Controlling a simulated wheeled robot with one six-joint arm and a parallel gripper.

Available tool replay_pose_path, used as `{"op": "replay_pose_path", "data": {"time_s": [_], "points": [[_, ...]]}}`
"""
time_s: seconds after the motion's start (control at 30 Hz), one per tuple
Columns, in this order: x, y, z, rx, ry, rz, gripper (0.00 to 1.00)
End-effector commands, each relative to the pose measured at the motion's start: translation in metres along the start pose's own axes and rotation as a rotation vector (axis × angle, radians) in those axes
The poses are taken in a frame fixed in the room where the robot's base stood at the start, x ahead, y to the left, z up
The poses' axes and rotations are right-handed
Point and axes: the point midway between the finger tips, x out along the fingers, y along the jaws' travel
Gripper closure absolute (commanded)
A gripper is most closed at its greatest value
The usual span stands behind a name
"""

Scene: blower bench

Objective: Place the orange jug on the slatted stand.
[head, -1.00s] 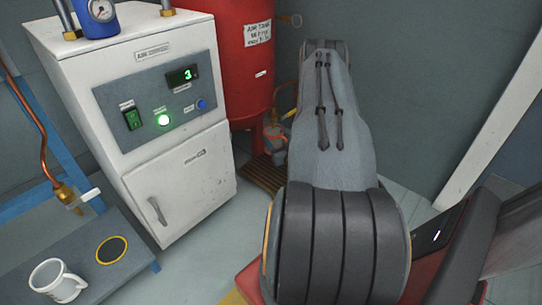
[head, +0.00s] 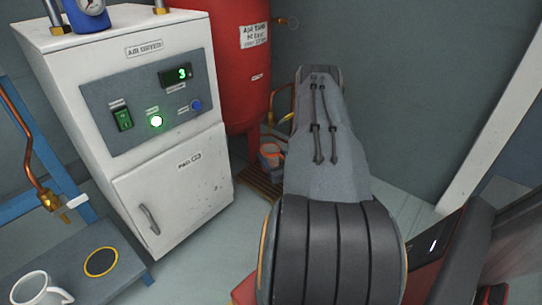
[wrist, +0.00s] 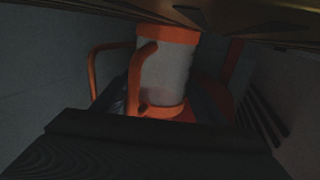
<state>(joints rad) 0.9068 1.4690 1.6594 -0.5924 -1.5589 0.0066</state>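The orange jug (wrist: 165,75) fills the middle of the wrist view. It has a pale grey body, an orange rim and base, and an orange handle towards the left. In the head view a small part of the jug (head: 269,154) shows beside my arm, low in front of the red tank. The brown slatted stand (head: 259,184) is on the floor there, partly hidden by my arm; whether the jug touches it cannot be told. My gripper (wrist: 162,108) shows as dark parts around the jug's lower end; its grip is unclear. In the head view my arm hides it.
The white air dryer (head: 165,165) stands to the left of the stand, and the red air tank (head: 240,80) behind it. Some floor (head: 215,245) between dryer and arm is clear.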

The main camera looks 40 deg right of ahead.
Motion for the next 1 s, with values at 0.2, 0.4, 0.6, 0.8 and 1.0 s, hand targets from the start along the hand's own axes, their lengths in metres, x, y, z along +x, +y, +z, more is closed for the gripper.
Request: {"op": "replay_pose_path", "data": {"time_s": [0.2, 0.4, 0.6, 0.8, 1.0], "points": [[0.0, 0.0, -0.001, 0.0, 0.001, 0.0, 0.23], [0.001, 0.0, -0.004, -0.001, 0.001, 0.0, 0.23], [-0.023, 0.001, -0.005, 0.001, -0.001, 0.002, 0.23], [-0.063, 0.001, -0.006, 0.002, -0.002, 0.003, 0.23], [-0.097, 0.001, -0.006, 0.002, -0.001, 0.002, 0.23]]}}
